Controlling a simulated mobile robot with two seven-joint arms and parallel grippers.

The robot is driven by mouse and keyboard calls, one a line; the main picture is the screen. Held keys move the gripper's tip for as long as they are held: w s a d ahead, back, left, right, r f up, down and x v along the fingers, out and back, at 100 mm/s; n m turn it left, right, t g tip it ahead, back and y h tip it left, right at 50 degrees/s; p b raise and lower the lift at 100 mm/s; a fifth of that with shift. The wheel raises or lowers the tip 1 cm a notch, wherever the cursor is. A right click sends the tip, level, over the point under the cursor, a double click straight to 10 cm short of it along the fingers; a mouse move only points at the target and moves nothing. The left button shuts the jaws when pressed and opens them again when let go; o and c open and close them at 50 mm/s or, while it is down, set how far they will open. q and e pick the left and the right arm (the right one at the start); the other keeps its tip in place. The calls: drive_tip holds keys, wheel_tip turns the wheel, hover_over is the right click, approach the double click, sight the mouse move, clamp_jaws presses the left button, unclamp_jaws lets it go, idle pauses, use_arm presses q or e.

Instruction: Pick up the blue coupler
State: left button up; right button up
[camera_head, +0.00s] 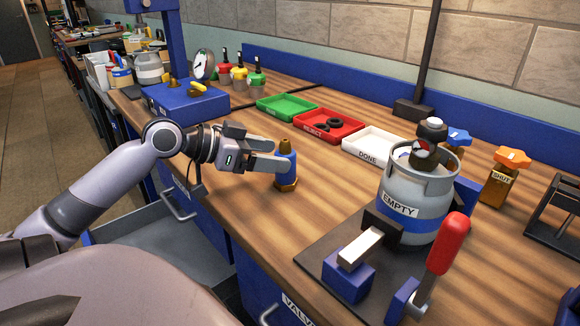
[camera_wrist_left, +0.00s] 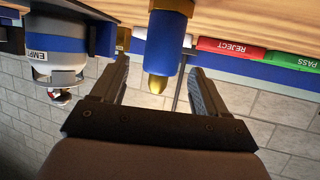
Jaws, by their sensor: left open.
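The blue coupler (camera_head: 286,166) stands upright on the wooden workbench, with a blue sleeve, a brass nozzle on top and a brass base. My left gripper (camera_head: 276,157) reaches in level from the left with its fingers at the coupler's upper part. In the left wrist view, the picture is upside down and the coupler (camera_wrist_left: 165,48) shows between the two open fingers of the left gripper (camera_wrist_left: 160,72). A gap shows at each finger there, so the fingers are not closed on it. My right gripper is in neither view.
A grey cylinder marked EMPTY (camera_head: 411,190) stands in a clamp fixture with a red-handled lever (camera_head: 447,243). Green (camera_head: 286,107), red (camera_head: 327,126) and white (camera_head: 371,147) trays lie behind. An open drawer (camera_head: 160,251) is below my left arm.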

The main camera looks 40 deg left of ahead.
sight(293, 157)
use_arm(q)
drive_tip(key=shift+x, duration=2.9)
drive_tip(key=shift+f, duration=0.15)
drive_tip(key=c, duration=1.2)
